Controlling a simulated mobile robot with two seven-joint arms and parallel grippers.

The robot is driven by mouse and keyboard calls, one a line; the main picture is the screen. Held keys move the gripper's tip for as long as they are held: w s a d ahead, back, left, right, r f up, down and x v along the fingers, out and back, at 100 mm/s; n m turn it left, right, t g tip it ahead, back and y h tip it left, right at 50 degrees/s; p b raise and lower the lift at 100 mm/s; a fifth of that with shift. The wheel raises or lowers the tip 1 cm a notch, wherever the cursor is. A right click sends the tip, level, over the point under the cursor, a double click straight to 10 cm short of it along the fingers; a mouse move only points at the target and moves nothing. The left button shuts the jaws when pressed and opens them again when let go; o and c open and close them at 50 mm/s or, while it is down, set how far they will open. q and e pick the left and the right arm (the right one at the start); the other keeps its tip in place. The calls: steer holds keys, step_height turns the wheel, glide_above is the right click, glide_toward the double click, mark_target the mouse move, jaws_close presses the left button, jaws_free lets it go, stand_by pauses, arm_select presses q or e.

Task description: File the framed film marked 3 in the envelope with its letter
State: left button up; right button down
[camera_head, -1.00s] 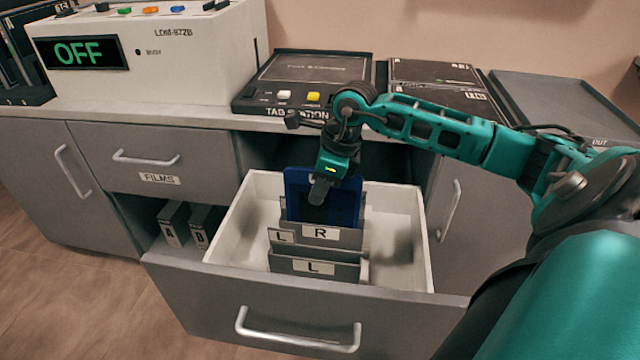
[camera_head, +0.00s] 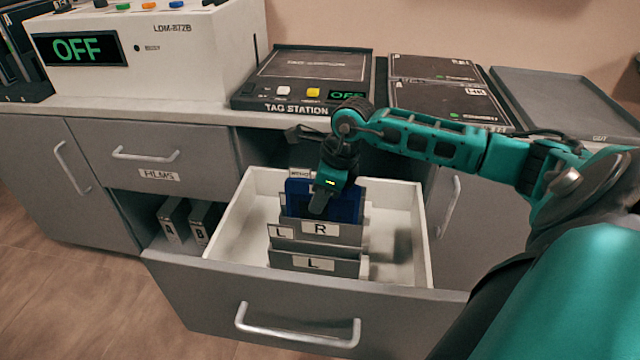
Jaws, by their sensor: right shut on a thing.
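My right gripper (camera_head: 318,208) is shut on the blue framed film (camera_head: 347,207), over the open drawer. The film stands upright, its lower part hidden behind the grey envelope marked R (camera_head: 342,232). I cannot tell whether it is inside that envelope or behind it. The film's mark is covered by the gripper. A whitish label (camera_head: 299,173) shows just behind the film. My left gripper is not in view.
The white-walled drawer (camera_head: 422,230) has free room left and right of the envelopes. Above are the tag station (camera_head: 305,75), a machine reading OFF (camera_head: 150,50), dark panels (camera_head: 445,95) and a grey OUT tray (camera_head: 560,95). Binders A (camera_head: 172,222) and B (camera_head: 203,222) stand at left.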

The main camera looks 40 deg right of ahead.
steer(key=shift+f, duration=0.8)
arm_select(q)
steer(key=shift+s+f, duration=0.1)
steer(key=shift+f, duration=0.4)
arm_select(e)
steer(key=c, duration=1.1)
jaws_free()
steer(key=shift+o, duration=0.2)
steer(key=p+v, duration=0.4)
steer(key=v, duration=0.9)
steer(key=shift+s+r, duration=0.1)
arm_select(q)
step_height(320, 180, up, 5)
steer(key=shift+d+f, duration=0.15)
arm_select(e)
steer(key=shift+r, duration=0.1)
